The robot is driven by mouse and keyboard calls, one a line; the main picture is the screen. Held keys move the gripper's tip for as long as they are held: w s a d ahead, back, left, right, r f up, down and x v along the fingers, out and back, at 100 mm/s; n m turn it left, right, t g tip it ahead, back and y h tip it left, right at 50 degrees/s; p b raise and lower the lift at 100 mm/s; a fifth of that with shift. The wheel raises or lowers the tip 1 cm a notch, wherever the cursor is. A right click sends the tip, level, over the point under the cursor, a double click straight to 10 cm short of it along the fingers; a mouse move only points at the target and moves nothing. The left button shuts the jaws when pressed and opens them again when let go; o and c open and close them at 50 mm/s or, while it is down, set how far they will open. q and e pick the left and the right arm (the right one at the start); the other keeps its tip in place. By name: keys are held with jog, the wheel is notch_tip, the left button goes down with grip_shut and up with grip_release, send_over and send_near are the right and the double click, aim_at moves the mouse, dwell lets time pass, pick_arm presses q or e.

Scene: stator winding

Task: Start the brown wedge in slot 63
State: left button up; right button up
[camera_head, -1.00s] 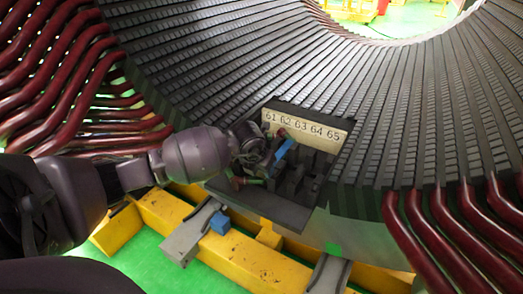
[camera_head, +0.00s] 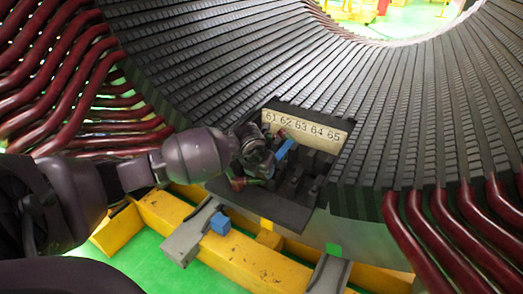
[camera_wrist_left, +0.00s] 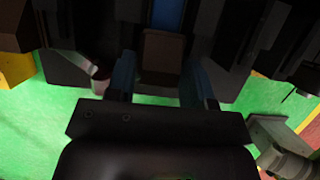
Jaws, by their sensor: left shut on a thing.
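A small block with a numbered plate (camera_head: 305,131) marked 61 to 65 sits on the dark stator core (camera_head: 330,75). Below the numbers are dark slot openings with upright walls. My left gripper (camera_wrist_left: 158,78) is shut on the brown wedge (camera_wrist_left: 160,52), which shows between its two fingers in the left wrist view. A blue strip (camera_wrist_left: 168,14) lies just beyond the wedge, roughly in line with it. A blue piece (camera_head: 284,149) also shows below the numbers in the head view. My gripper hides the wedge there, so its slot and any contact cannot be told. My right gripper is out of view.
Dark red coil ends (camera_head: 60,75) stand out at the left, with more (camera_head: 435,240) at the lower right. A yellow beam (camera_head: 245,262) with grey brackets and a blue block (camera_head: 220,223) lies below the slots. Green floor shows underneath.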

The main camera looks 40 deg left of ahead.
pick_arm(q)
jog(key=shift+w, duration=0.3)
jog(key=shift+w+a+f, duration=0.1)
jog(key=shift+w+a, duration=0.05)
jog(key=shift+w, duration=0.25)
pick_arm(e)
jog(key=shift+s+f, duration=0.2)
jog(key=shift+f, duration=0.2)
pick_arm(q)
jog(key=o, duration=1)
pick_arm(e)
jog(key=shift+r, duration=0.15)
pick_arm(q)
jog(key=v, duration=0.3)
jog(key=p+v, duration=0.1)
jog(key=shift+w+r, duration=0.25)
jog(key=shift+r, duration=0.05)
jog(key=p+v, duration=0.2)
jog(key=v, duration=0.4)
jog(key=shift+s+r, duration=0.2)
jog(key=shift+s, duration=0.2)
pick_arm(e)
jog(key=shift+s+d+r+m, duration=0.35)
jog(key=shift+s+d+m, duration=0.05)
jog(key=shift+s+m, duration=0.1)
